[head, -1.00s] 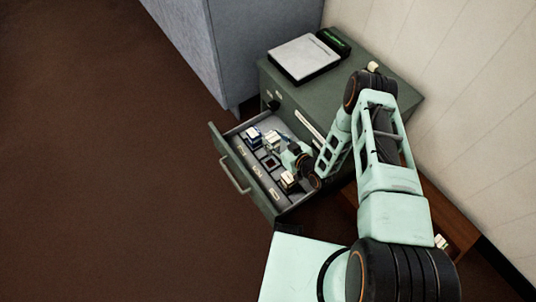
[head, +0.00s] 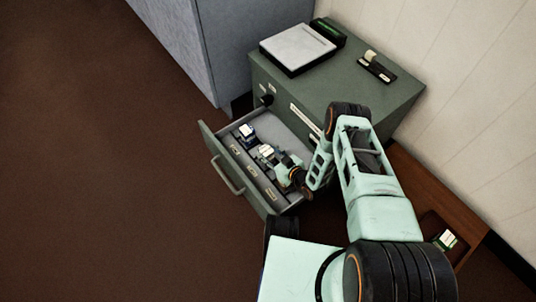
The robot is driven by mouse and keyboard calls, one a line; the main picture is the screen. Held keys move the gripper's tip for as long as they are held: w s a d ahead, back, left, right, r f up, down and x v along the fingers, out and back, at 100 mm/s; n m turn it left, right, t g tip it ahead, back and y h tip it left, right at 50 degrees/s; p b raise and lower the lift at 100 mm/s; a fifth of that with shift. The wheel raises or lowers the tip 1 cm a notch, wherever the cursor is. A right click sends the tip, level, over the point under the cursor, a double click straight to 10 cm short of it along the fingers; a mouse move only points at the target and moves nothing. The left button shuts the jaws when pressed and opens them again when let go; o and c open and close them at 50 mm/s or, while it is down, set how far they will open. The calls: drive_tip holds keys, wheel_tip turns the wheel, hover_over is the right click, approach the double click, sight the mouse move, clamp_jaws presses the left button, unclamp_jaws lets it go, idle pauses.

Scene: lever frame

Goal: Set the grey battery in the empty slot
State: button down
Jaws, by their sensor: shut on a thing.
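A drawer (head: 222,178) stands open at the front of the green cabinet. It has a row of slots behind a strip of small labels. A blue-and-white block (head: 247,131) sits at the far end of the row. My gripper (head: 270,159) is inside the drawer, around the middle of the row, shut on a pale block, which appears to be the grey battery (head: 266,149). The slot under it is covered, so I cannot tell whether the battery is seated or above it. My wrist hides much of the drawer's near end.
On the cabinet top (head: 330,90) are a white-topped flat device (head: 298,47) and a small dark fixture with a pale knob (head: 371,60). A low brown table (head: 405,175) at right bears a dark tray with a green-and-white item (head: 446,239). A grey-blue cabinet stands behind.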

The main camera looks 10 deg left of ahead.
drive_tip(key=shift+w, duration=0.1)
drive_tip(key=shift+f, duration=0.1)
drive_tip(key=c, duration=1.2)
unclamp_jaws()
drive_tip(key=shift+f, duration=0.15)
